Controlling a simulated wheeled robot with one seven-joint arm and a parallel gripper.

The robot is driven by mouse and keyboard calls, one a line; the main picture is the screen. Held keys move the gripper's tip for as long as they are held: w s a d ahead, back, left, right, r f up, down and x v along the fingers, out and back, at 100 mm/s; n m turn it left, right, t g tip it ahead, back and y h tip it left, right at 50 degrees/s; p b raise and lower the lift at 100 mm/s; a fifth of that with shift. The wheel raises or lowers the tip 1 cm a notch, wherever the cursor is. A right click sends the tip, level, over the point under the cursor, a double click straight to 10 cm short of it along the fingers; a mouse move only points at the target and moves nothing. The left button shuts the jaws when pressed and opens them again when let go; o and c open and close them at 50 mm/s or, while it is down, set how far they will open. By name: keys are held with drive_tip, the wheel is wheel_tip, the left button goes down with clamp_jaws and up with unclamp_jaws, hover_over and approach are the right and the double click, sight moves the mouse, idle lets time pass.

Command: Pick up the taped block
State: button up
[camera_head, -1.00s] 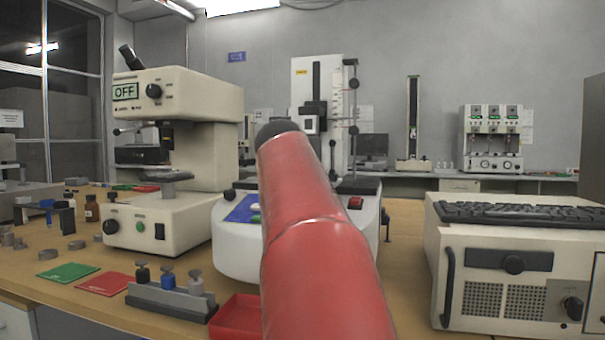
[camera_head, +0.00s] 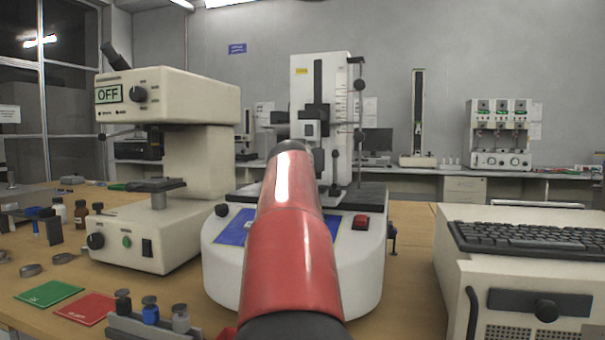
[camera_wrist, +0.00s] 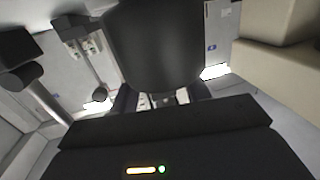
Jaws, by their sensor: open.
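I cannot make out a taped block in either view. In the head view my red arm fills the middle and hides part of the bench behind it, and my gripper does not show there. In the wrist view the dark body of my gripper (camera_wrist: 163,98) spans the lower part, with a yellow and a green light on it. Two short fingers stand apart at its upper edge with nothing seen between them.
A cream instrument marked OFF (camera_head: 165,100) stands at left and a white round-based tester (camera_head: 225,265) behind my arm. A cream unit (camera_head: 500,275) with a keyboard (camera_head: 530,237) is at right. Green (camera_head: 48,293) and red (camera_head: 87,308) mats and a weight rack (camera_head: 150,325) lie front left.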

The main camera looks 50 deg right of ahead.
drive_tip(key=shift+w+d, duration=0.15)
drive_tip(key=shift+d, duration=0.05)
clamp_jaws()
drive_tip(key=shift+r, duration=0.2)
